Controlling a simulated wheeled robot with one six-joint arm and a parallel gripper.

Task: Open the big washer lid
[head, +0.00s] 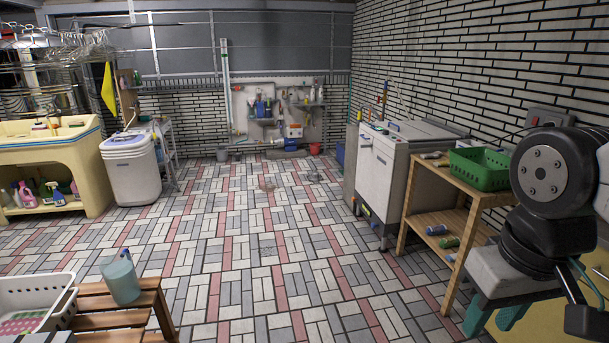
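The big washer (376,180) is a white boxy machine against the brick wall, right of centre. Its pale, flat lid (422,131) lies level on top and looks shut. A control strip with small coloured items runs along its near left edge. My gripper (496,318) is at the lower right, under my black wrist joint. Its two teal fingers are apart, with nothing visible between them. It is well in front of the washer and not touching it.
A wooden shelf table (428,181) with a green basket (481,167) stands between my gripper and the washer. A small washer (131,172) and a yellow sink (88,165) are at left. A slatted bench (105,320) is lower left. The tiled floor in the middle is clear.

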